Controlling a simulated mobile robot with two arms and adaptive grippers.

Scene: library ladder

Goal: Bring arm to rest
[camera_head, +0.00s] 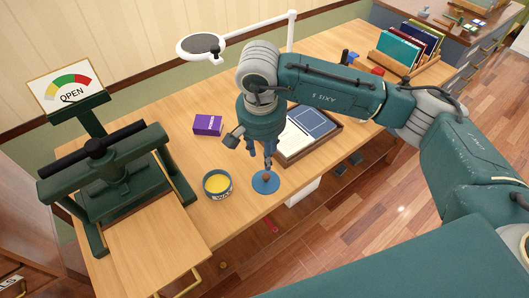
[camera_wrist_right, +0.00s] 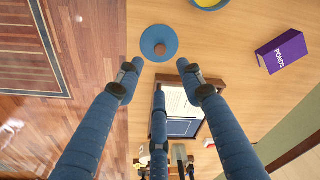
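My right arm (camera_head: 330,88) comes in from the right and reaches over the wooden table. Its gripper (camera_head: 261,153) points down above the table, behind the blue disc. In the right wrist view the blue fingers of the right gripper (camera_wrist_right: 160,82) are spread apart with nothing between them. A round blue disc with a brown knob (camera_head: 265,183) lies on the table near its front edge; it also shows beyond the fingertips in the right wrist view (camera_wrist_right: 152,36). My left gripper is not in view.
A tin with yellow contents (camera_head: 217,185), a purple box (camera_head: 208,125) and a tray with papers (camera_head: 312,133) are on the table (camera_head: 165,105). A green press (camera_head: 105,165) with an OPEN gauge (camera_head: 68,85) stands left. A white lamp (camera_head: 202,46) and a book rack (camera_head: 402,65) stand behind.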

